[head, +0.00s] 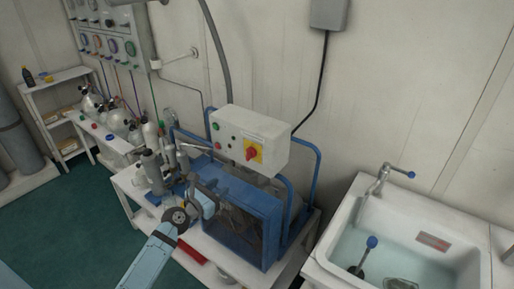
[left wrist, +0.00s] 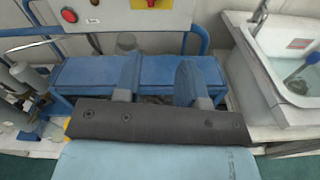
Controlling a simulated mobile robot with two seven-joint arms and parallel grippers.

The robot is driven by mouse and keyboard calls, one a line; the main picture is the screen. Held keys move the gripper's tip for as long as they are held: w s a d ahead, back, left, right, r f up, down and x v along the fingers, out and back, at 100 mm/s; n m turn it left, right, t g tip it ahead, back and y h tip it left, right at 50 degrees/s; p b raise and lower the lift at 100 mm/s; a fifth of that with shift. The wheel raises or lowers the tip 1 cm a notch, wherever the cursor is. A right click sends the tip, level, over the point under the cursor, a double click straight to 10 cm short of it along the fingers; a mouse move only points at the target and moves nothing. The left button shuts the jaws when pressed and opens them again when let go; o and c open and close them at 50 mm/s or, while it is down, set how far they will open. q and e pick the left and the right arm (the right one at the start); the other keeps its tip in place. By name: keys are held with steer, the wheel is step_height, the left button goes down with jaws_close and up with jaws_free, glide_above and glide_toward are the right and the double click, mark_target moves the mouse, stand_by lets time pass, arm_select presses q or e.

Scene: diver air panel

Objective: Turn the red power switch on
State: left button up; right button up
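The red power switch (head: 252,154) is a red knob on a yellow square plate, on the right part of the front of a white control box (head: 228,129). In the left wrist view only the lower part of the yellow plate (left wrist: 150,4) shows at the top edge, with a bit of red. My left gripper (head: 205,188) is in front of the blue compressor frame, below and left of the switch, apart from it. In the left wrist view its two fingers (left wrist: 157,78) stand apart with nothing between them. My right gripper is not in view.
The blue compressor frame (head: 237,222) stands below the box, with blue tubes rising on both sides. Grey filter cylinders (head: 152,168) stand left of it. A water-filled sink (head: 347,215) with a blue-handled tap is at right. A red button (left wrist: 69,15) is on the box.

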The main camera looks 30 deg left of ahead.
mark_target(247, 155)
arm_select(q)
steer(key=w, duration=0.5)
steer(key=w+r+n, duration=0.1)
steer(key=w, duration=0.4)
steer(key=w+r+n, duration=0.1)
steer(key=w, duration=0.4)
steer(key=shift+w+t, duration=0.25)
steer(key=shift+t, duration=0.05)
jaws_close()
